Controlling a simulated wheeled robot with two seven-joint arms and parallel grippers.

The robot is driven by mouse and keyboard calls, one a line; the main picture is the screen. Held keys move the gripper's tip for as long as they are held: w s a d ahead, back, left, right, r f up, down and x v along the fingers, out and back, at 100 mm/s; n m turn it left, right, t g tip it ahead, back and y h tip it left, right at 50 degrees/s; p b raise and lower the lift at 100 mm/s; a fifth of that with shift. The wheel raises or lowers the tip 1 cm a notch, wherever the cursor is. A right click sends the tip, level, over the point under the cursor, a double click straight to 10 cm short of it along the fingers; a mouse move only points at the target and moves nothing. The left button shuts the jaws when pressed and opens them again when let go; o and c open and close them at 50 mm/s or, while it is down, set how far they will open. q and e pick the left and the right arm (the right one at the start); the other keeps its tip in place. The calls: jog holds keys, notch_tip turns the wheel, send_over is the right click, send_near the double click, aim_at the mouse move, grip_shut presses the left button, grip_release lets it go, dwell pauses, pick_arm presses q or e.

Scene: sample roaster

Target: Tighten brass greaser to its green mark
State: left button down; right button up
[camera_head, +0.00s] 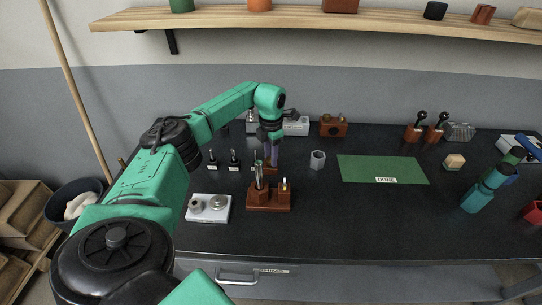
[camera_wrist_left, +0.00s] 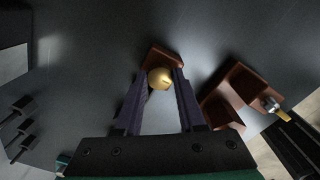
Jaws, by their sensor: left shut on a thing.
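My left gripper (camera_head: 271,157) points down over the bench, just behind a brown two-part stand. In the left wrist view its two dark fingers (camera_wrist_left: 162,90) are shut on the round brass greaser (camera_wrist_left: 160,78). The greaser sits at a small red-brown block (camera_wrist_left: 164,57), which is largely hidden behind the gripper in the head view. I cannot make out a green mark on the greaser or block. My right gripper is not in view.
The brown stand (camera_head: 270,202) holds upright metal parts close to the left gripper; it also shows in the wrist view (camera_wrist_left: 222,106). A white plate (camera_head: 208,214) lies left. Small black-topped pegs (camera_head: 234,160) stand behind. A green mat (camera_head: 382,168) lies right. The front bench is clear.

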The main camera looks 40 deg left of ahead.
pick_arm(q)
jog(key=c, duration=0.5)
grip_release()
notch_tip(320, 180, up, 15)
jog(key=b, duration=0.1)
jog(key=shift+f+b, duration=0.15)
jog(key=shift+b, duration=0.25)
